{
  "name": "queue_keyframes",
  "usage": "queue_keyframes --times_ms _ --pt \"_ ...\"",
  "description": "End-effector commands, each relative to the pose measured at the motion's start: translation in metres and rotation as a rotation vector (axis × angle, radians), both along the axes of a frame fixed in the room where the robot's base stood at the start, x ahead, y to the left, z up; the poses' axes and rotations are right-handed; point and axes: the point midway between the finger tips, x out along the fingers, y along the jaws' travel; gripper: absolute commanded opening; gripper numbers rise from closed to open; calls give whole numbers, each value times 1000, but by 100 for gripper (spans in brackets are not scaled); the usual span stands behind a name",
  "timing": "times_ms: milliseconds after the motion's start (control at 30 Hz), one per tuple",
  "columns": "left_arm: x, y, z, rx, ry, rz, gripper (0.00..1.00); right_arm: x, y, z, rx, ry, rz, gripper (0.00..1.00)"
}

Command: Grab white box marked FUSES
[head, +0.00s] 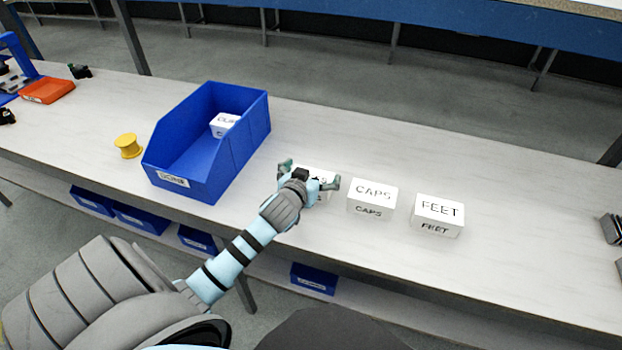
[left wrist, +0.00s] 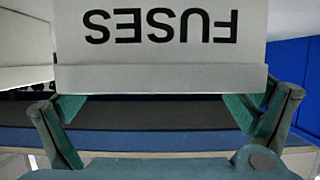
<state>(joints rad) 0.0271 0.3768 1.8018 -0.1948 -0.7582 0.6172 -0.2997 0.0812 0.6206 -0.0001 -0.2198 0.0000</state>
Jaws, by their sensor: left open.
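The white box marked FUSES (head: 321,173) stands on the bench at the left end of a row of white boxes, mostly hidden by my left gripper (head: 309,180). Its lettering, upside down, fills the top of the left wrist view (left wrist: 165,30). My left gripper is open, with one finger toward each side of this box. In the left wrist view, the gripper's fingers (left wrist: 155,108) show near the box's two side edges; I cannot tell if they touch it. My right gripper is not in view.
A box marked CAPS (head: 372,198) and a box marked FEET (head: 437,214) stand to the right. A blue bin (head: 190,190) to the left holds one white box (head: 224,123). A yellow spool (head: 128,146) stands left of the bin.

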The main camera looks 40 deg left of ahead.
Motion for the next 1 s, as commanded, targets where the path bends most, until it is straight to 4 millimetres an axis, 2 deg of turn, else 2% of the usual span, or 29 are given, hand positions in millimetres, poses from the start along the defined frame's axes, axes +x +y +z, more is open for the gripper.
queue_keyframes --times_ms 167,400,700,867,967,1000 --pt "0 0 1 0 0 0 100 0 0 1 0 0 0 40" --pt "0 0 1 0 0 0 62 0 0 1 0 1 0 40" --pt "0 0 5 0 -2 -1 61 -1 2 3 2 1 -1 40" --pt "1 0 29 0 -5 -1 61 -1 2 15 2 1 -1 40" --pt "1 0 60 3 -6 -1 61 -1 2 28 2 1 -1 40" --pt "1 0 75 2 -7 -2 61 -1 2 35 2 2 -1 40"
